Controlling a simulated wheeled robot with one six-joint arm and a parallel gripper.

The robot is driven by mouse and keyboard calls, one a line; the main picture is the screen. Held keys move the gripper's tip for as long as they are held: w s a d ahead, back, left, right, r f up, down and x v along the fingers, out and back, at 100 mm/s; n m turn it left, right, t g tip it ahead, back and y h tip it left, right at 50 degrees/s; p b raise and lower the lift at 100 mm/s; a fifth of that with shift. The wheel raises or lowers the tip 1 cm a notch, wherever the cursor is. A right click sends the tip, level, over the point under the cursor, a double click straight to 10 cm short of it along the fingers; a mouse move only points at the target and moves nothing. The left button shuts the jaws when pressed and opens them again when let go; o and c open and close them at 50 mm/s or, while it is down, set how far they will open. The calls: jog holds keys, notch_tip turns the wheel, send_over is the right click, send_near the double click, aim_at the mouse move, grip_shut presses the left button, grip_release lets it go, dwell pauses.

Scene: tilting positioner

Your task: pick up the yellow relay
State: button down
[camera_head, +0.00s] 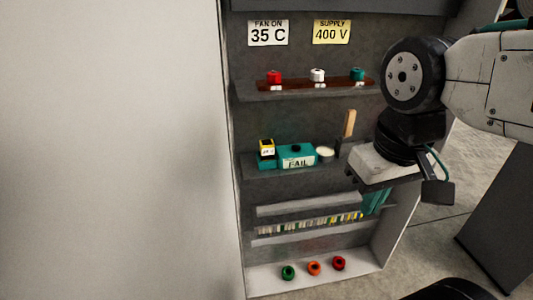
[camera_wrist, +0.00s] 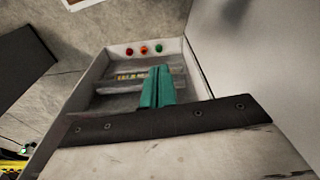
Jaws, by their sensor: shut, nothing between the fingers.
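The yellow relay (camera_head: 267,146), a small yellow block with a white label, sits upright on a teal base (camera_head: 267,162) at the left of the cabinet's middle shelf. My gripper (camera_head: 372,210) is to the right of the relay and lower in the picture, in front of the cabinet's right side. Its teal fingers point down and are shut with nothing between them. The fingers also show together in the wrist view (camera_wrist: 158,70). I cannot make out the relay in the wrist view.
Red, white and teal knobs line the upper shelf (camera_head: 318,84). A terminal strip (camera_head: 310,224) runs below. A large pale panel (camera_head: 110,150) fills the left.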

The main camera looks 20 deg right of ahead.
jog(key=c, duration=1.5)
grip_release()
jog(key=shift+w, duration=0.3)
jog(key=o, duration=0.8)
jog(key=shift+t, duration=0.6)
jog(key=w, duration=0.3)
jog(key=w+a+f, duration=0.1)
jog(key=w, duration=0.1)
jog(key=shift+w, duration=0.25)
jog(key=t, duration=0.8)
send_near(266, 144)
jog(key=w+f+t, duration=0.1)
jog(key=w+f+m+t+h, duration=0.1)
jog(key=f, duration=0.1)
jog(key=w+f+t, duration=0.1)
jog(key=shift+a+f, duration=0.2)
jog(key=shift+f, duration=0.2)
jog(key=shift+w+d+f+h, duration=0.1)
jog(key=shift+w+f+h, duration=0.1)
jog(key=shift+w+h, duration=0.25)
jog(key=x, duration=0.7)
jog(key=shift+w, duration=0.15)
